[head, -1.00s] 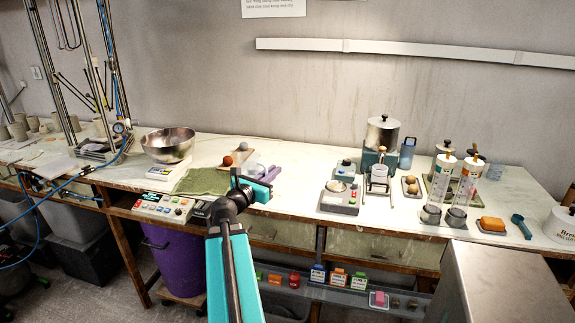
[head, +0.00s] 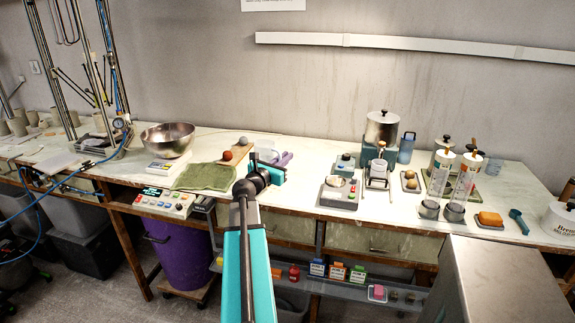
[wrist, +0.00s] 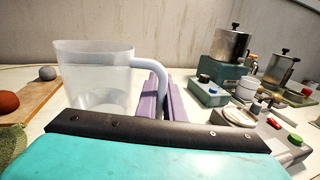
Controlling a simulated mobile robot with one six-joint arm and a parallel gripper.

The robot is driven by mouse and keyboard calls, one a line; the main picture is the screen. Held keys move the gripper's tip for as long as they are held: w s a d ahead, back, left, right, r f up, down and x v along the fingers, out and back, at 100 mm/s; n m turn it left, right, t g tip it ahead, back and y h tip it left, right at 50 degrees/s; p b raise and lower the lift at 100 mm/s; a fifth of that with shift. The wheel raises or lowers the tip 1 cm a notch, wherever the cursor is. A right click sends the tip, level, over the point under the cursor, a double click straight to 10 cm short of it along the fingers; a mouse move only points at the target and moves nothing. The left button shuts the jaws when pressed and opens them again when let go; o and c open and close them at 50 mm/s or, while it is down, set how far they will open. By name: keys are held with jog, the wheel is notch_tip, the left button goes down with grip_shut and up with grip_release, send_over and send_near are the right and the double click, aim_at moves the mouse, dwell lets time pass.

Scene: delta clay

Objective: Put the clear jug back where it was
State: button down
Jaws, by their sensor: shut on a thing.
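The clear jug (wrist: 95,78) stands upright in the wrist view, with its pale handle (wrist: 150,68) on its right side. My gripper (wrist: 163,98) has its purple fingers closed at the handle. In the head view the jug (head: 267,154) is small and faint, just left of my gripper (head: 282,160), over the bench's left-centre part. The dark and teal gripper body hides the jug's base in the wrist view, so I cannot tell whether it touches the bench.
Left of the jug are a wooden board (head: 238,154) with a red-brown ball and a grey ball, a green cloth (head: 205,178) and a steel bowl (head: 168,140) on a scale. The bench behind is clear.

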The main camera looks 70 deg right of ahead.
jog(key=shift+d, duration=0.1)
jog(key=shift+s+d+f, duration=0.1)
jog(key=shift+d+f, duration=0.2)
jog(key=shift+f, duration=0.6)
jog(key=shift+d+f, duration=0.25)
jog(key=shift+f, duration=0.65)
jog(key=shift+f, duration=0.15)
jog(key=c, duration=1.9)
grip_release()
jog(key=shift+o, duration=0.2)
jog(key=shift+b+v, duration=0.6)
jog(key=shift+v, duration=5.35)
jog(key=shift+a, duration=0.1)
